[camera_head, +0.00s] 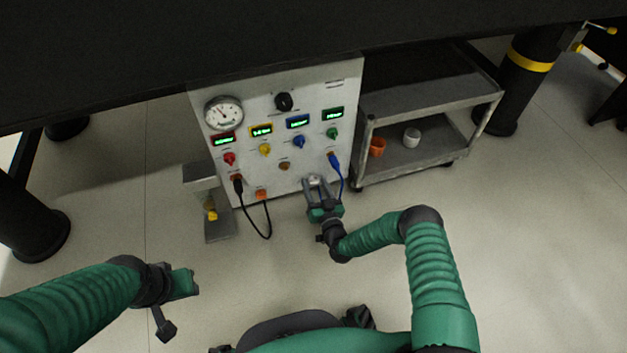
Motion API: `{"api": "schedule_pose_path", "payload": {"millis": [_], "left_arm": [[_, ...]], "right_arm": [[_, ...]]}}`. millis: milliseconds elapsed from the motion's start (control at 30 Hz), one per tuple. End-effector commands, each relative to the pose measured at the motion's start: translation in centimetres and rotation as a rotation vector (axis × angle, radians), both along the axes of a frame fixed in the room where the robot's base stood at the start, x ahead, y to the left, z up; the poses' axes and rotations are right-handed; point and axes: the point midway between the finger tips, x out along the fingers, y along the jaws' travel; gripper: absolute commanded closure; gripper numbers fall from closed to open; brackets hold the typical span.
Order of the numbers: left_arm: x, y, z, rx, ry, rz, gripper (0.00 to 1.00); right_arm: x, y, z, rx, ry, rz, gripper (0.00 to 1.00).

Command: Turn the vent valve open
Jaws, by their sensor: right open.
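A pale grey control panel (290,100) stands under the dark tabletop. It carries a black knob (284,102), a red knob (229,159), a yellow knob (265,149), a blue knob (299,142) and a green knob (332,133). I cannot tell from labels which part is the vent valve. My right gripper (317,181) is open at the panel's lower right edge, with a small pale fitting showing between its fingers. Contact is unclear. My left gripper (190,283) is low at the left, away from the panel; its jaws are not clear.
A round gauge (224,113) sits at the panel's upper left. A black cable (269,222) and a blue cable (341,177) hang from the panel, the blue one close to my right gripper. A grey stand (218,228) is left; a cart (410,165) is right. Floor between my arms is clear.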

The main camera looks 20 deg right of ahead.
Motion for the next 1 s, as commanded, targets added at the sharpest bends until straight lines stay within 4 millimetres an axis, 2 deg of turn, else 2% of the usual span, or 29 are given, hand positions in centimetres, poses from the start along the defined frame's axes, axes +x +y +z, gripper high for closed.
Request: {"api": "schedule_pose_path", "payload": {"millis": [133, 500, 533, 1000], "left_arm": [[-0.02, 0.00, -0.01, 0.000, 0.000, 0.000, 0.64], [0.00, 0.00, 0.00, 0.000, 0.000, 0.000, 0.64], [0.00, 0.00, 0.00, 0.000, 0.000, 0.000, 0.64], [0.01, 0.00, 0.02, 0.000, 0.000, 0.000, 0.64]], "right_arm": [[0.01, 0.01, -0.04, 0.000, 0.001, 0.000, 0.50], [0.02, -0.02, -0.07, 0.000, 0.001, -0.001, 0.98], [0.02, -0.02, -0.07, 0.000, 0.001, -0.001, 1.00], [-0.01, -0.06, -0.10, 0.080, 0.005, -0.001, 1.00]]}}
